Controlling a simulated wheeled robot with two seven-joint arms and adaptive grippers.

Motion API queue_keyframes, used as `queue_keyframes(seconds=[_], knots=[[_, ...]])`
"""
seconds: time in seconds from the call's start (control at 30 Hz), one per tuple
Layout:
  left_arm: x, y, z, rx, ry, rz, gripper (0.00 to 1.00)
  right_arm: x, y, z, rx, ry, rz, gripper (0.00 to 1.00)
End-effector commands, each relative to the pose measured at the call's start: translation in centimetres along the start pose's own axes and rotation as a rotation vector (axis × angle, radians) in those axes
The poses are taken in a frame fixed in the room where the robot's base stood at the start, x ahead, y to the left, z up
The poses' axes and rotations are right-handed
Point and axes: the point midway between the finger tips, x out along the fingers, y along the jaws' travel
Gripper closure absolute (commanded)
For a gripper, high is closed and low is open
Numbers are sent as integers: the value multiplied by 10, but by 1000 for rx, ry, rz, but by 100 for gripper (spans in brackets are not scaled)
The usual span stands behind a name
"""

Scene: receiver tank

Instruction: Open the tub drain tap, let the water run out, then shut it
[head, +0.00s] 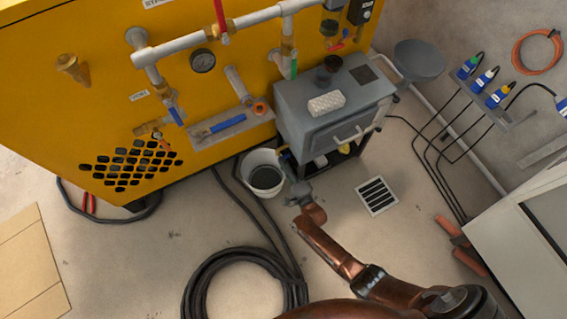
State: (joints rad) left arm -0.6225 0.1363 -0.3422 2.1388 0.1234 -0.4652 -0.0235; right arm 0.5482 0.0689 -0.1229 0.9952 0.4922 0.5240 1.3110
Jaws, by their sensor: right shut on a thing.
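The grey tub (325,108) is a box-shaped tank on a dark stand in front of the yellow machine. A small yellow part (284,150), which looks like the drain tap's, shows at its lower left; the rest of the tap is hard to make out. A white bucket (250,157) with dark contents stands on the floor below it. My right gripper (293,184) is at the bucket's right side, below the tub's lower left corner. My left gripper is out of view.
A floor grating (376,195) lies right of my right gripper. A coiled black hose (195,287) lies in front. The yellow machine (90,60) with pipes and a gauge (202,61) fills the back left. A white cabinet (520,235) stands at the right.

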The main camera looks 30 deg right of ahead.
Motion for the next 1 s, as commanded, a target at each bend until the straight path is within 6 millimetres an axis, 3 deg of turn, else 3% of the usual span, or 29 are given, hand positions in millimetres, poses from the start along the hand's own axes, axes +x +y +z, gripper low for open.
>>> queue_keyframes(seconds=[0.3,0.83,0.87,1.0], knots=[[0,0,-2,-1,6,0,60,-1,1,-2,-116,2,2,100],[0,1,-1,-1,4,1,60,-1,1,-2,-137,2,3,100],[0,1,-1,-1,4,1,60,-1,1,-2,-137,2,3,91],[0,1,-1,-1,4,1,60,-1,1,-2,-136,2,2,81]])
